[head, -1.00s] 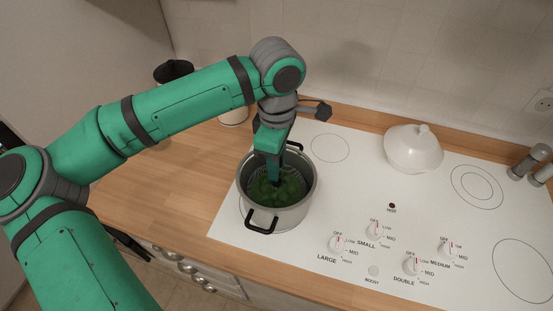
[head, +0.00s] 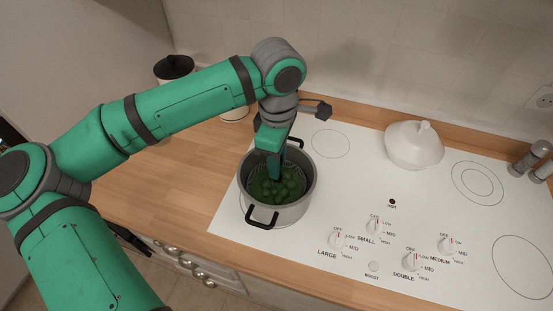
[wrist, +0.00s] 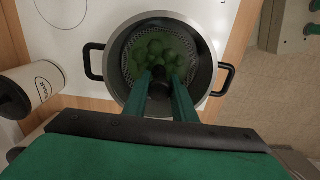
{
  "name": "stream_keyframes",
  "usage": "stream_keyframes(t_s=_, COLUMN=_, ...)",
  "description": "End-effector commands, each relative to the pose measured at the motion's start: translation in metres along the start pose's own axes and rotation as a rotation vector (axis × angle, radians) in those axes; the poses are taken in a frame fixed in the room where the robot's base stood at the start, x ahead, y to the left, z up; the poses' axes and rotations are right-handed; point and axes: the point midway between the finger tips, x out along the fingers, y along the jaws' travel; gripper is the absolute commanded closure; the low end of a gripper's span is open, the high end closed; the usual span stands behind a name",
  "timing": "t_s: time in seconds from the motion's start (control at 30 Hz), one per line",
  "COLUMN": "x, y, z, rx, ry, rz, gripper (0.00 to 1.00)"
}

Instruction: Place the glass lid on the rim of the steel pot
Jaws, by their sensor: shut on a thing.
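The steel pot (head: 297,203) with black side handles stands on the front left of the white cooktop. Green round pieces in a perforated basket show inside it. In the wrist view the pot (wrist: 117,92) is below my gripper (wrist: 162,78). My gripper's fingers are shut on a dark round knob, which I take as the knob of the glass lid (wrist: 160,92). The clear glass is hard to make out, so I cannot tell whether its edge touches the rim. In the head view my gripper (head: 274,172) points down over the pot's middle.
A white lidded dish (head: 413,147) stands at the back of the cooktop. Shakers (head: 530,160) stand at the right. A canister with a black lid (head: 174,68) is behind my arm. Knobs (head: 374,227) line the cooktop's front. The wooden counter (head: 165,190) at left is clear.

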Motion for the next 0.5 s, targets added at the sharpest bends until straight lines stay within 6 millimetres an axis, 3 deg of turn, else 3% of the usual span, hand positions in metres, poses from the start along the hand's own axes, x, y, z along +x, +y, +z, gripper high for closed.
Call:
stream_keyframes(t_s=0.1, x=0.0019, y=0.0000, z=0.0000, rx=0.000, ry=0.000, rz=0.000, gripper=1.00)
stream_keyframes(t_s=0.13, x=0.0021, y=0.0000, z=0.0000, rx=0.000, ry=0.000, rz=0.000, gripper=0.73)
stream_keyframes(t_s=0.2, x=0.0020, y=0.0000, z=0.0000, rx=0.000, ry=0.000, rz=0.000, gripper=0.57)
stream_keyframes(t_s=0.5, x=0.0017, y=0.0000, z=-0.0001, rx=0.000, ry=0.000, rz=0.000, gripper=0.54)
